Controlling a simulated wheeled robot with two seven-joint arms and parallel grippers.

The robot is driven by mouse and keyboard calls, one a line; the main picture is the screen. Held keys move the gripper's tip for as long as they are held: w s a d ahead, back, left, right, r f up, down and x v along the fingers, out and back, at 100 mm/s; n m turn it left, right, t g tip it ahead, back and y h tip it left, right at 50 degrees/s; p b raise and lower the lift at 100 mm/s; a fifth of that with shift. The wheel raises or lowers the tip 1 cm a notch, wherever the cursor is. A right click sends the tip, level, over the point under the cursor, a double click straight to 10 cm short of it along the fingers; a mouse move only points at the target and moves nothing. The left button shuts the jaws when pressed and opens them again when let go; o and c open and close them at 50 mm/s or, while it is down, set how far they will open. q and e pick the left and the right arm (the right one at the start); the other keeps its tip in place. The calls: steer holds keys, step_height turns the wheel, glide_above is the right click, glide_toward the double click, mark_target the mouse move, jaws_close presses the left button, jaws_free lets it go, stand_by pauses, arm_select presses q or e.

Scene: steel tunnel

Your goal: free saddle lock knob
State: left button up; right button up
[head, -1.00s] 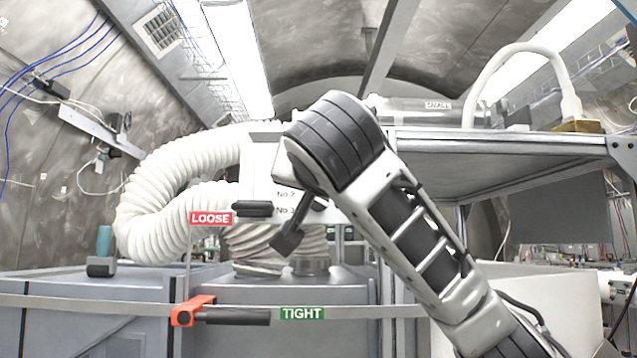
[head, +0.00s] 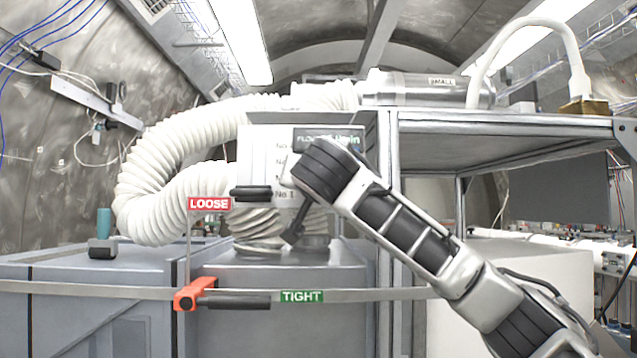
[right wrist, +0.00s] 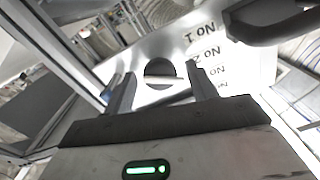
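My right gripper (right wrist: 160,74) is open in the right wrist view, its two dark fingers apart. Between and beyond the fingertips is a dark round shape with a pale bar across it, on a light panel (right wrist: 240,62). It may be the knob; I cannot tell whether the fingers touch it. In the head view my right forearm covers this part of the panel (head: 262,158), which is marked with numbered labels. A black handle (head: 253,193) juts out at the panel's lower left and also shows in the right wrist view (right wrist: 270,20). My left gripper is not in view.
An orange clamp (head: 188,295) with a black lever (head: 235,301) sits on a metal strap, its lever towards a green TIGHT tag (head: 302,296). A red LOOSE tag (head: 210,204) stands above. A ribbed white hose (head: 150,180) curves left; a shelf (head: 500,123) stands right.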

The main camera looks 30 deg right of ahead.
steer(key=c, duration=0.9)
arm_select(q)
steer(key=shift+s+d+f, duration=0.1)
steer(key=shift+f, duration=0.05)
